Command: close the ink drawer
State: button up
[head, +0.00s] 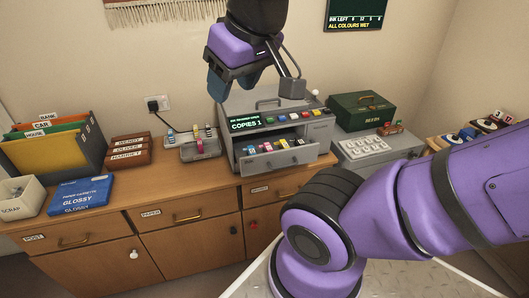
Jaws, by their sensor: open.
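The grey copier (265,100) stands on the wooden bureau, with a small screen reading "COPIES 1". Its ink drawer (282,161) is pulled out at the front below the button panel. Several coloured ink cartridges (267,147) sit in it, and a small handle shows on its front. My gripper (232,88) is open and hangs above the copier's left part, apart from the drawer and higher than it. Nothing shows between its fingers, though its wrist hides part of them.
A tray with cartridges (193,146) stands left of the copier. A grey keypad box (375,148) and green box (361,111) stand to its right. Wooden label blocks (131,149), a blue packet (80,195) and a file holder (85,148) are farther left. Bureau top is clear before the tray.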

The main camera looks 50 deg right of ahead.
aim_at(262, 162)
jog(key=l+z, duration=0.1)
jog(key=z, duration=0.25)
jog(key=l+z, duration=0.1)
jog(key=z, duration=0.25)
jog(key=i+z, duration=0.1)
jog(key=z, duration=0.25)
jog(key=k, duration=0.55)
